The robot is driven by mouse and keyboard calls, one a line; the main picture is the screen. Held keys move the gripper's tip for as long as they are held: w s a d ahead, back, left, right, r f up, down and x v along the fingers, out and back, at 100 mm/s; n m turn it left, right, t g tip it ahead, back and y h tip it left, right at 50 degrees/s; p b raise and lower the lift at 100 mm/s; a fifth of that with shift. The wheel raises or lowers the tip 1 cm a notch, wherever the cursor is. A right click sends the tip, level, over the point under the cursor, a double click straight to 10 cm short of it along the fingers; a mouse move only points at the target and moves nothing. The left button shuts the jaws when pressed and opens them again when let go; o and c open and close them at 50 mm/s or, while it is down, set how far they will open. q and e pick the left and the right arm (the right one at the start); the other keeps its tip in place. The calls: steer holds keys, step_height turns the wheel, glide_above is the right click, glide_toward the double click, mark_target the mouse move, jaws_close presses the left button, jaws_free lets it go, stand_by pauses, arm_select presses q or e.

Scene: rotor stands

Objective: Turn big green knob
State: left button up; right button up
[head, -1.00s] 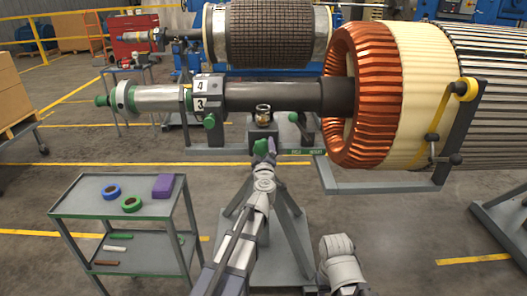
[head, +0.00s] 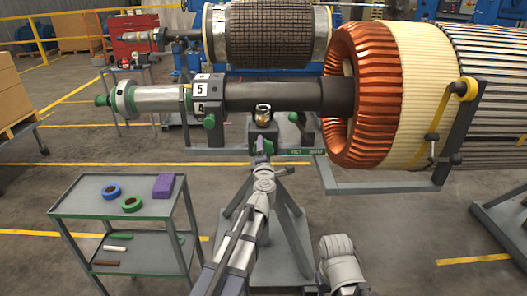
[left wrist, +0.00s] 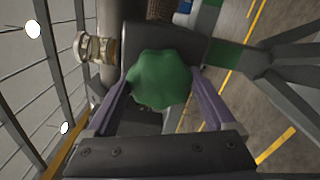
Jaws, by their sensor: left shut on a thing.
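The big green knob (left wrist: 158,78) fills the middle of the left wrist view, with a lobed rim. The purple fingers of my left gripper (left wrist: 160,88) stand on either side of it and are shut on it. In the head view my left gripper (head: 262,147) reaches up to the front of the rotor stand (head: 235,154), and it mostly hides the knob there. The numbered block (head: 202,92) on the shaft shows 5 above 4. Only a pale link of my right arm shows; its gripper is out of view.
A small brass-and-glass fitting (head: 263,115) stands just above the knob. Smaller green knobs (head: 209,121) sit on the stand. The copper-wound rotor (head: 365,95) is at the right. A grey cart (head: 85,205) with rings and a purple block (head: 163,186) stands at the left.

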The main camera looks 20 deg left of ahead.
arm_select(q)
steer(key=n, duration=0.4)
steer(key=shift+n, duration=0.3)
steer(key=n, duration=0.3)
steer(key=shift+n, duration=0.4)
steer(key=n, duration=0.4)
steer(key=shift+s, duration=0.1)
steer(key=shift+n, duration=2.1)
steer(key=shift+n, duration=0.3)
steer(key=o, duration=1.1)
